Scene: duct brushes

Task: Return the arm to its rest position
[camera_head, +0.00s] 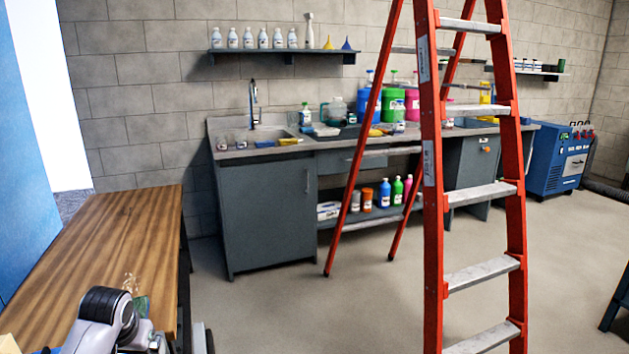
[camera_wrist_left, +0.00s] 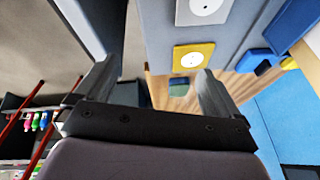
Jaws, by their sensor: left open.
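My left arm (camera_head: 105,318) comes in at the bottom left of the head view, over the near end of the wooden table (camera_head: 105,240). Its fingers cannot be made out there. In the left wrist view my left gripper (camera_wrist_left: 155,78) has its two grey fingers wide apart, with nothing held between them. Beyond the fingers are a yellow square plate with a white disc (camera_wrist_left: 193,58) and part of the wooden tabletop (camera_wrist_left: 238,86). My right gripper is in neither view.
A red stepladder (camera_head: 432,180) stands right of centre on the floor. A grey workbench (camera_head: 265,205) with bottles and tubs runs along the wall, below a shelf (camera_head: 283,54). A blue machine (camera_head: 553,165) stands far right. Open floor lies between table and ladder.

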